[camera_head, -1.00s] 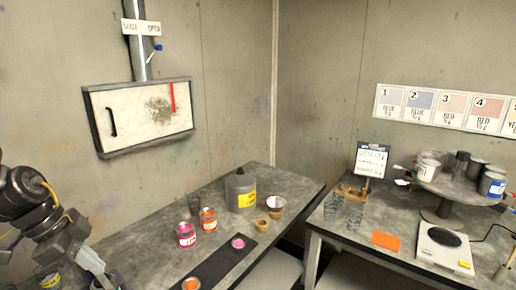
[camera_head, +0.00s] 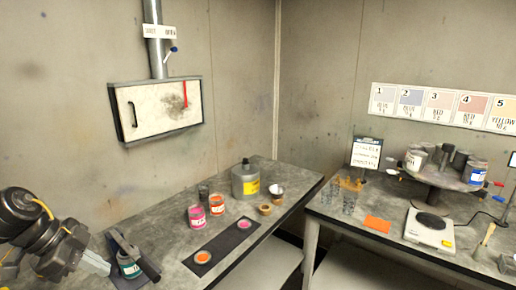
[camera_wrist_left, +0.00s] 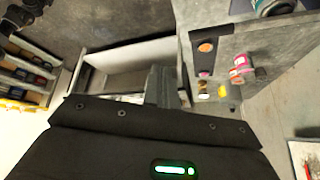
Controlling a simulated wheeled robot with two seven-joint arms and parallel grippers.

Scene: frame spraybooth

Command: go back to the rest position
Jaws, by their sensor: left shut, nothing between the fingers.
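My left gripper (camera_head: 104,268) is at the lower left of the head view, its pale fingers shut and empty. It appears beside a can with a teal label (camera_head: 130,268); I cannot tell if they touch. In the left wrist view the shut fingers (camera_wrist_left: 166,86) point away over a low white surface, with nothing between them. My right gripper is not in view.
The right bench (camera_head: 340,212) holds a scale (camera_head: 430,225) and a round can stand (camera_head: 440,180). A gap separates the benches.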

